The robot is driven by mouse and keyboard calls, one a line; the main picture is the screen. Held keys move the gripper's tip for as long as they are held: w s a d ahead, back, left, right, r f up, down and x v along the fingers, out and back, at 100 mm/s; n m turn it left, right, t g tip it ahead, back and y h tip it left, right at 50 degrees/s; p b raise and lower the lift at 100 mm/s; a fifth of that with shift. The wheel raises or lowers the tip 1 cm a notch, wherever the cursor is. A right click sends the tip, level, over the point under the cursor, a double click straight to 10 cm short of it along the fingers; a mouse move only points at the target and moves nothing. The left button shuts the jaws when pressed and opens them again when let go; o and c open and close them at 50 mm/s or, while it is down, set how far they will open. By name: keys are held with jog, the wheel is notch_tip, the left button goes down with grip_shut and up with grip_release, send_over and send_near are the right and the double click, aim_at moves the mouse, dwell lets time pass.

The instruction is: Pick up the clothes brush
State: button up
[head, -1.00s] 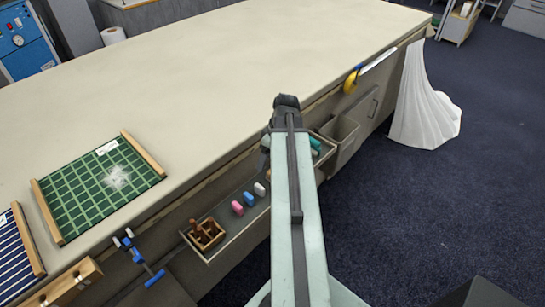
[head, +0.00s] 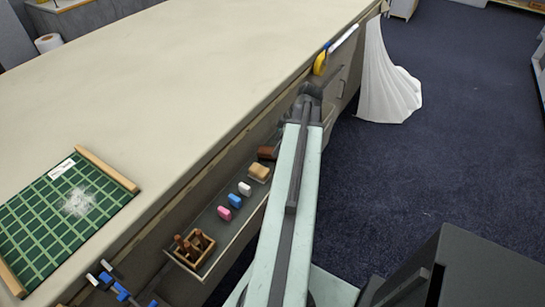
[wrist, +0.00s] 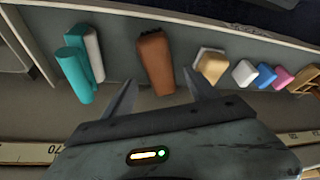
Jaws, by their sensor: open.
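A brown block (wrist: 155,60) that looks like the clothes brush lies in the open drawer under the table edge. It also shows in the head view (head: 266,153), beside my arm. My gripper (wrist: 159,80) is open and empty. In the wrist view its two fingers stand apart, with the brown block between and just beyond their tips. I cannot tell the height gap. In the head view my gripper (head: 312,92) is at the far end of my arm, its fingers mostly hidden.
Left of the brown block in the wrist view are turquoise rolls (wrist: 75,72). To its right are a tan block (wrist: 211,66), small white, blue and pink pieces, and a wooden box (head: 190,248). The drawer wall (wrist: 190,22) runs close by. A white cloth (head: 385,85) hangs beyond.

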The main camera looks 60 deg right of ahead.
jog(key=b+x, duration=0.4)
jog(key=x, duration=0.1)
jog(key=shift+r, duration=0.15)
jog(key=shift+f, duration=0.3)
grip_shut()
dwell(0.3)
jog(key=shift+r, duration=0.2)
